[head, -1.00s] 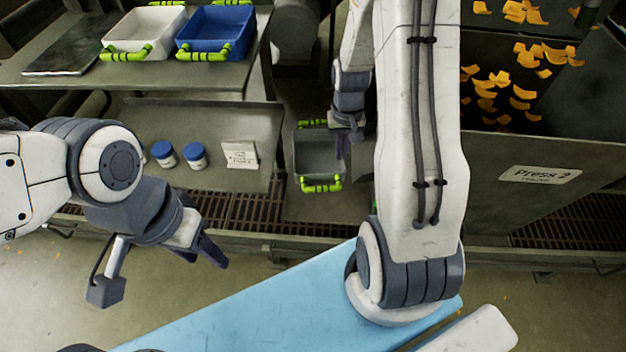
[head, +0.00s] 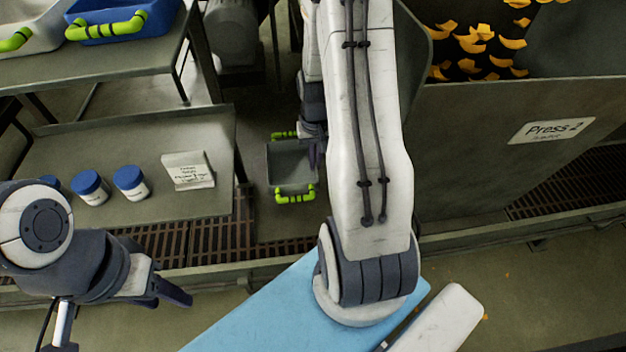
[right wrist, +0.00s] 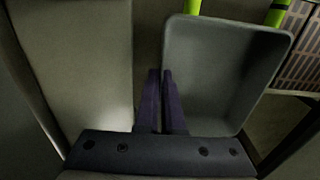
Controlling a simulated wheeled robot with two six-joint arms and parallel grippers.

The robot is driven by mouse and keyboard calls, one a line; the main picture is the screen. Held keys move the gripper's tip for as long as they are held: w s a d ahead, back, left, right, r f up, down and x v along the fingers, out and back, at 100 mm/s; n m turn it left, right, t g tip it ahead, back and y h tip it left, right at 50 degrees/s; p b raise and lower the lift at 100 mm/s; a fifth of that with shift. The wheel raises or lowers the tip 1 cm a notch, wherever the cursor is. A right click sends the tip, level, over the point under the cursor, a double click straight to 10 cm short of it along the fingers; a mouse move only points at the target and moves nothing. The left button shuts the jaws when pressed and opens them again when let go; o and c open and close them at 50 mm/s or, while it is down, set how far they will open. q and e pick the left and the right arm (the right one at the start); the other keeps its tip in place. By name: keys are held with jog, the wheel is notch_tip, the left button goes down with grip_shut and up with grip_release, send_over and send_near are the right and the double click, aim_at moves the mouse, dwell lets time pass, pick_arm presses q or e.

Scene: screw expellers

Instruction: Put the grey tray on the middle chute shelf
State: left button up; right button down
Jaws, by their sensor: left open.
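The grey tray (head: 290,165) has lime-green handles at its near and far ends. It is at the centre of the head view, level and apparently empty. My right gripper (head: 316,150) is at the tray's right side, partly hidden by my arm. In the right wrist view its two fingers (right wrist: 160,75) are close together on one side wall of the tray (right wrist: 225,65), one on each side of it. A grey panel (head: 268,222) shows below the tray; whether the tray touches it, I cannot tell. My left gripper (head: 172,291) is open and empty at lower left.
A lower shelf (head: 125,155) at left holds blue-capped jars (head: 130,182) and a white card (head: 188,170). Above it, a table holds a blue tray (head: 100,22) and a white one (head: 30,25). The Press 2 bin (head: 470,130) stands at right, with orange pieces inside.

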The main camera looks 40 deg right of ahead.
aim_at(315, 176)
jog(key=shift+f+b, duration=0.9)
jog(key=shift+f, duration=2.15)
jog(key=shift+f, duration=0.55)
jog(key=c, duration=1.3)
grip_release()
jog(key=shift+s+a+f+b, duration=0.1)
jog(key=shift+b, duration=0.2)
notch_tip(315, 176, up, 13)
jog(key=p, duration=0.5)
jog(key=shift+r, duration=0.2)
